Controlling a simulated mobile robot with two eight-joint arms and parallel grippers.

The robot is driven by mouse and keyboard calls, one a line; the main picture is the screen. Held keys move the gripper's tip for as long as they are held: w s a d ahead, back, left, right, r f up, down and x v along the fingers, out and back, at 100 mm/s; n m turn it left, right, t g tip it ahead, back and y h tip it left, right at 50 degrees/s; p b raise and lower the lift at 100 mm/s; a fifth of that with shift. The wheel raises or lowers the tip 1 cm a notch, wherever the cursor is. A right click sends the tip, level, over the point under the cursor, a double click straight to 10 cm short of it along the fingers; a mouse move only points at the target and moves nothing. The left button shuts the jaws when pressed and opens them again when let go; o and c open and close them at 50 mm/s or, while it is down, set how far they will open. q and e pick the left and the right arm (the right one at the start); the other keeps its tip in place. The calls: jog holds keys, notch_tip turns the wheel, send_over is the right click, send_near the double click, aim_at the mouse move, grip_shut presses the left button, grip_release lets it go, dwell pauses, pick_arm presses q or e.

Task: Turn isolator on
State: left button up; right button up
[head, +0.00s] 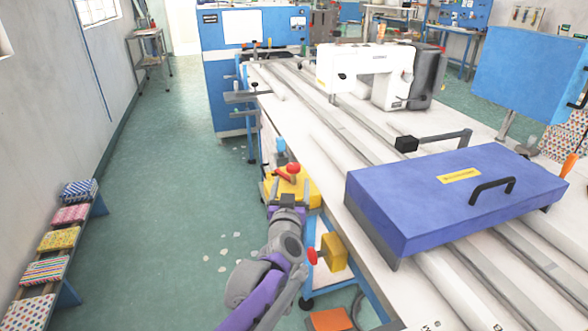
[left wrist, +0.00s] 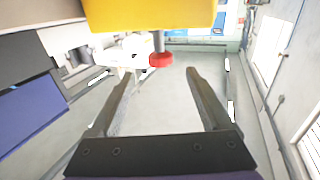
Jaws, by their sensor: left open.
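A yellow box (head: 298,186) with a red handle (head: 292,169) on top is at the left edge of the sewing table. A second yellow box (head: 334,252) with a red knob (head: 312,257) is lower on the table's side. My left gripper (head: 286,190) is in front of the upper box and covers part of it. In the left wrist view its fingers (left wrist: 160,88) are apart and empty. Above them are a yellow housing (left wrist: 150,14) and a red knob (left wrist: 161,60) on a grey stem. I cannot tell which box this is. My right gripper is not seen.
A blue case (head: 440,195) with a black handle lies on the table. A white sewing machine (head: 365,72) stands behind it. A blue cabinet (head: 230,90) is at the back. A bench with colored cushions (head: 60,239) lines the left wall. The green floor between is mostly clear.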

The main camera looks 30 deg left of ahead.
aim_at(293, 172)
pick_arm(q)
jog(key=x, duration=0.8)
jog(key=shift+w+a+b, duration=0.15)
jog(key=shift+w+b, duration=0.05)
jog(key=shift+b, duration=0.15)
grip_shut()
